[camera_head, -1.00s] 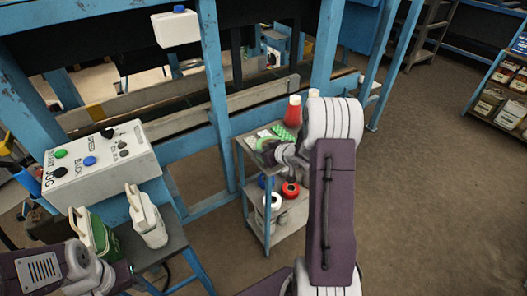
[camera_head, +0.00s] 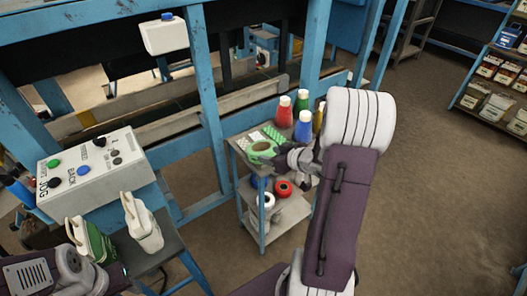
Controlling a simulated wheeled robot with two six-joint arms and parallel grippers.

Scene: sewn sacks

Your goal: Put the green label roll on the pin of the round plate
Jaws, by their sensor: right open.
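The green label roll (camera_head: 262,148) lies on the top shelf of a small grey cart, near its front left. My right gripper (camera_head: 279,154) is open just right of the roll, its jaws close to the roll's right side; whether they touch it I cannot tell. My right arm hides part of the shelf to the right. I cannot make out the round plate or its pin. Part of my left arm shows at the lower left, but its gripper does not.
The cart (camera_head: 264,230) also bears thread cones, including a red one (camera_head: 285,112) and a blue one (camera_head: 303,126). White (camera_head: 267,200) and red (camera_head: 283,188) rolls lie on its lower shelf. Open floor lies right.

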